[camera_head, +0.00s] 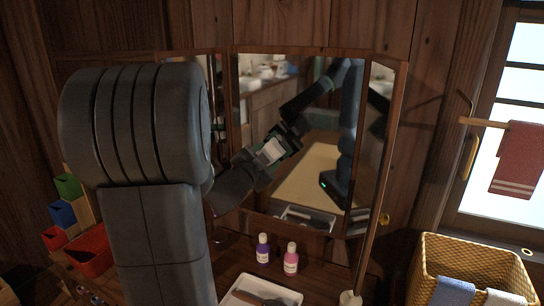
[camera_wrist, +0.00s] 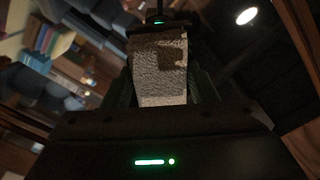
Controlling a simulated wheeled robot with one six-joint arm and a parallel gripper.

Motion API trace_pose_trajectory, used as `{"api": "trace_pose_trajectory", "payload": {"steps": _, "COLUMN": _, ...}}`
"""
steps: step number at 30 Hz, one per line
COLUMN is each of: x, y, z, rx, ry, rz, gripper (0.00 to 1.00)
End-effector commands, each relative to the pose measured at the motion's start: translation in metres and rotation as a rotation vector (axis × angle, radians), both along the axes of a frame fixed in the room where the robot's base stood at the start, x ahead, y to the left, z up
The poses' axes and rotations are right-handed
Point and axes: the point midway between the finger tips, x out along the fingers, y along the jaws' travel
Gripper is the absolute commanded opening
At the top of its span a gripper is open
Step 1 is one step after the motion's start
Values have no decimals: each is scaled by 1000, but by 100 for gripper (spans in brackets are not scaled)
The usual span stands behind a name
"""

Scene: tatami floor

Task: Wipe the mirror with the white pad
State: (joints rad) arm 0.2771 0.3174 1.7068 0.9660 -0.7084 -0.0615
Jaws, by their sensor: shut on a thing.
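The mirror (camera_head: 250,190) is a wood-framed folding mirror with side panels, standing against the wall in the head view. My gripper (camera_head: 262,163) reaches in from the left in front of the centre panel, and my arm's reflection meets it there. The white pad (camera_head: 272,150) shows at the gripper's end, close to the glass; contact cannot be told. In the wrist view my gripper (camera_wrist: 160,98) is shut on the white pad (camera_wrist: 160,88), whose face has a brown-dark patch near its far end. Reflections fill the view beyond it. My large grey arm link hides the mirror's left part.
A purple bottle (camera_head: 263,248) and a pink bottle (camera_head: 291,259) stand below the mirror, behind a white tray (camera_head: 240,290). Red box (camera_head: 88,251) at left. At right are a wicker basket (camera_head: 475,255) with cloths and a red towel (camera_head: 520,160) on a rail.

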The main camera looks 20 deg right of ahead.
Motion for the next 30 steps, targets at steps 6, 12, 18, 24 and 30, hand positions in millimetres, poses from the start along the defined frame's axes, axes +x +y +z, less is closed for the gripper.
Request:
{"api": "trace_pose_trajectory", "payload": {"steps": 6, "x": 14, "y": 14, "z": 1, "rx": 0, "ry": 1, "rz": 2, "gripper": 34}}
{"api": "trace_pose_trajectory", "payload": {"steps": 12, "x": 15, "y": 15, "z": 0, "rx": -1, "ry": 0, "rz": -1, "gripper": 34}}
{"api": "trace_pose_trajectory", "payload": {"steps": 18, "x": 12, "y": 18, "z": 1, "rx": -1, "ry": -1, "rz": 0, "gripper": 34}}
{"api": "trace_pose_trajectory", "payload": {"steps": 24, "x": 0, "y": 33, "z": 1, "rx": 1, "ry": -1, "rz": 1, "gripper": 34}}
{"api": "trace_pose_trajectory", "payload": {"steps": 30, "x": -14, "y": 48, "z": 1, "rx": -1, "ry": 0, "rz": 2, "gripper": 34}}
